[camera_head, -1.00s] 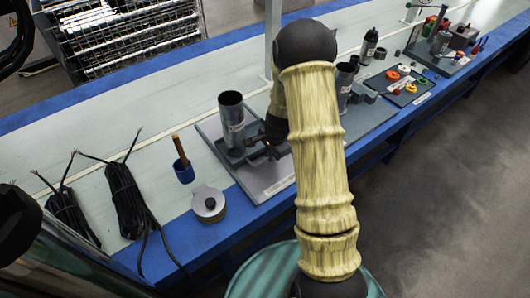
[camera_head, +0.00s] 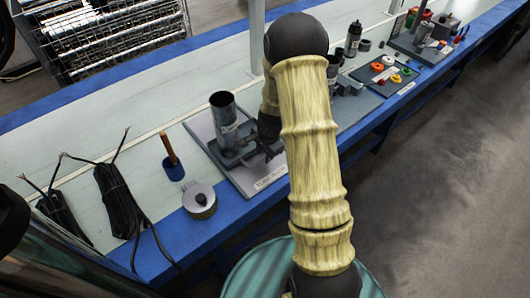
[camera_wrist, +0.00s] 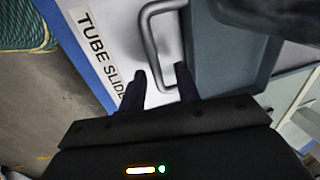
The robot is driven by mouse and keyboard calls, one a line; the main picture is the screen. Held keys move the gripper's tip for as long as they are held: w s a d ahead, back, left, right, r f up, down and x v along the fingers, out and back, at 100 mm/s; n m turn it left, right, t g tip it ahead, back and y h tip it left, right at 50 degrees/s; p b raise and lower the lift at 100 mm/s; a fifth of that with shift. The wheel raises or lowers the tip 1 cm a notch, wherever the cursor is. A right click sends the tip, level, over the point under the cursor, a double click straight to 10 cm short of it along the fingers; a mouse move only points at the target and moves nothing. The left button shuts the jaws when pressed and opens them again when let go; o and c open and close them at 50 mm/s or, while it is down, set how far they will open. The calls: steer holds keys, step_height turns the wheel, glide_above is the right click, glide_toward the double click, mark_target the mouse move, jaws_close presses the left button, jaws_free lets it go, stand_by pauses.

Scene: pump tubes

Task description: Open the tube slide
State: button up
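A bent metal handle (camera_wrist: 147,38) sticks out from the body. My gripper (camera_wrist: 160,88) is open, with its two dark fingers apart at the handle's near end. Part of the handle lies between the fingertips in the picture; I cannot tell if they touch it. In the head view my gripper (camera_head: 270,148) is beside the slide, partly hidden by my arm.
A round lidded pot (camera_head: 200,202), a blue cup with a brown handle (camera_head: 173,168) and black cable bundles (camera_head: 118,198) lie left of the slide. Other fixtures and a tray of coloured rings (camera_head: 383,75) stand to the right. The bench's blue edge (camera_head: 240,217) is close.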

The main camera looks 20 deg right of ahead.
steer(key=shift+s+r, duration=0.1)
steer(key=s+r+p, duration=0.3)
steer(key=r, duration=1.4)
steer(key=shift+d, duration=0.4)
steer(key=s+a+r+n, duration=0.2)
steer(key=s+a+n, duration=0.2)
steer(key=s+n, duration=0.3)
steer(key=s+a+r+n, duration=0.2)
steer(key=s+a+n, duration=0.2)
steer(key=s+n, duration=0.4)
step_height(320, 180, up, 16)
steer(key=p, duration=1.6)
steer(key=shift+w+d+m+t+h, duration=0.2)
steer(key=shift+w+m+t+h, duration=0.1)
steer(key=shift+m+t, duration=0.1)
